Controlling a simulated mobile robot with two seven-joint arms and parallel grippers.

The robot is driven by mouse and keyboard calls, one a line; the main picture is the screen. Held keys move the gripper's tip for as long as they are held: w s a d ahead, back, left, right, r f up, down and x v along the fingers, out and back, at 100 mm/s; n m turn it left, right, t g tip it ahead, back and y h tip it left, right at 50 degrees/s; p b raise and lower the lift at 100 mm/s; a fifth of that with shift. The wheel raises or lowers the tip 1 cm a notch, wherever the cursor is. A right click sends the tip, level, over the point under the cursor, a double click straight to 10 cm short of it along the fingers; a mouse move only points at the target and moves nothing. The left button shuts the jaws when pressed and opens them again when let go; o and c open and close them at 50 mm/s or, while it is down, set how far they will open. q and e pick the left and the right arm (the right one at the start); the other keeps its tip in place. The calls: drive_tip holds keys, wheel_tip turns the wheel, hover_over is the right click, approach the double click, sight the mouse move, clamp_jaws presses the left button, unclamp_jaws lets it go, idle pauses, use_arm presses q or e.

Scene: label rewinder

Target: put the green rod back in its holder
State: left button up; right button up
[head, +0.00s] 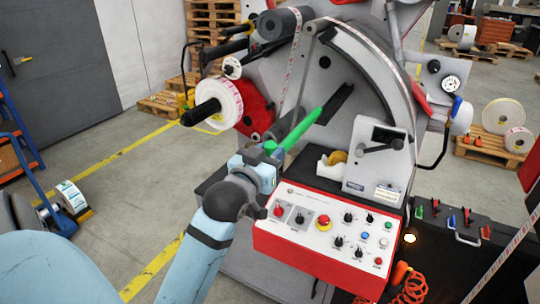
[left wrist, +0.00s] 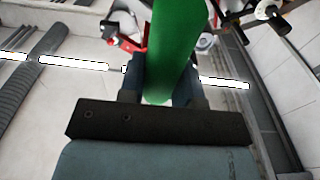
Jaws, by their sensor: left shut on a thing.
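The green rod (head: 298,131) slants up and to the right in front of the machine's grey face. My left gripper (head: 271,152) is shut on its lower end. In the left wrist view the rod (left wrist: 174,45) stands between the two fingers of the gripper (left wrist: 163,88) and runs out of the top of the picture. A dark elongated bracket or slot (head: 339,101) is on the machine face just past the rod's upper end in the head view. I cannot tell whether the rod touches it or whether it is the holder. My right gripper is not in view.
A red and white control panel (head: 325,229) is below and right of my left gripper. A tape dispenser (head: 333,166) sits on the black ledge behind it. A label roll on a black spindle (head: 208,112) juts out at left. Open floor lies left of the machine.

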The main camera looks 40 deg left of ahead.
use_arm(q)
drive_tip(key=shift+f+b+x, duration=0.15)
drive_tip(key=shift+b+x, duration=0.1)
drive_tip(key=shift+x, duration=1.5)
drive_tip(key=shift+f+b+x, duration=0.15)
drive_tip(key=shift+b+x, duration=0.1)
drive_tip(key=shift+x, duration=1.55)
drive_tip(key=b, duration=0.2)
approach(308, 119)
drive_tip(key=shift+w+a+r, duration=0.15)
drive_tip(key=shift+w+r, duration=0.5)
drive_tip(key=shift+w, duration=0.05)
drive_tip(key=shift+f+b+x, duration=0.15)
drive_tip(key=shift+b+x, duration=0.45)
drive_tip(key=shift+x, duration=1.4)
drive_tip(key=shift+f+b+x, duration=0.2)
drive_tip(key=shift+b+x, duration=0.35)
drive_tip(key=shift+x, duration=1.45)
drive_tip(key=shift+w+a+f, duration=0.1)
drive_tip(key=shift+w, duration=0.25)
drive_tip(key=shift+f, duration=0.2)
drive_tip(key=shift+f, duration=0.35)
drive_tip(key=shift+f, duration=0.45)
